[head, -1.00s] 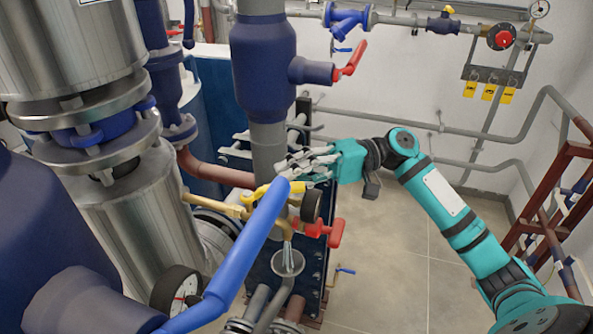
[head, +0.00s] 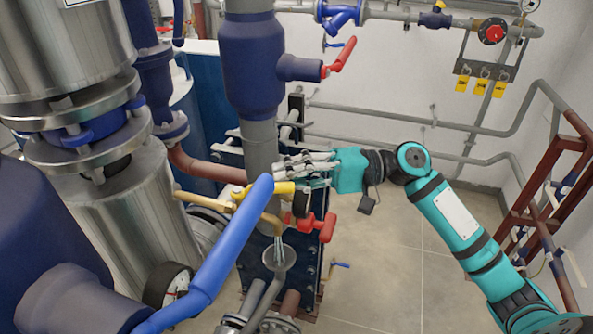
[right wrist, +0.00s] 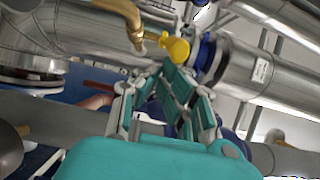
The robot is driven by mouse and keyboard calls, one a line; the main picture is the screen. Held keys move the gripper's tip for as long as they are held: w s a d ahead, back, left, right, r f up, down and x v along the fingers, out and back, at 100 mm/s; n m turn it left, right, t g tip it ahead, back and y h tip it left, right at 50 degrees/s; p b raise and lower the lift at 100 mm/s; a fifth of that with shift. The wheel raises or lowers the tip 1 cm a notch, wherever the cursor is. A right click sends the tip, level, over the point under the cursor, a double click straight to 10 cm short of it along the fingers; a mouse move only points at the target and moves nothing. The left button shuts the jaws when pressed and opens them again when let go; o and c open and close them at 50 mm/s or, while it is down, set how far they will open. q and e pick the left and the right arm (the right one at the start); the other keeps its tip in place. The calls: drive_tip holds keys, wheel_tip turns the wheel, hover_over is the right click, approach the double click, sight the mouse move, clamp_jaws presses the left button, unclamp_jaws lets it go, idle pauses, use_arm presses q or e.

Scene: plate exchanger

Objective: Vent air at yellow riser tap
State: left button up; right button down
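The yellow tap handle (head: 283,188) sits on a brass pipe (head: 190,199) beside the grey riser, partly hidden by a blue lever-like bar in the head view. In the right wrist view the yellow handle (right wrist: 176,48) lies just beyond the fingertips, at the end of the curved brass pipe (right wrist: 124,14). My right gripper (head: 280,168) is just above the yellow handle in the head view. In the right wrist view its fingers (right wrist: 172,82) are apart with nothing clearly between them. A grey funnel (head: 279,258) stands below the tap's spout. My left gripper is not in view.
A blue bar (head: 225,250) crosses the near foreground. A red handle (head: 318,225) lies just below the right gripper. A dark blue valve body (head: 252,65) with a red lever (head: 341,55) stands above. A gauge (head: 168,285) is lower left. The floor (head: 400,270) at right is clear.

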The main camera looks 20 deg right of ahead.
drive_tip(key=shift+s, duration=0.55)
drive_tip(key=shift+s+a+b, duration=0.1)
drive_tip(key=shift+s+b, duration=0.25)
drive_tip(key=shift+s, duration=0.25)
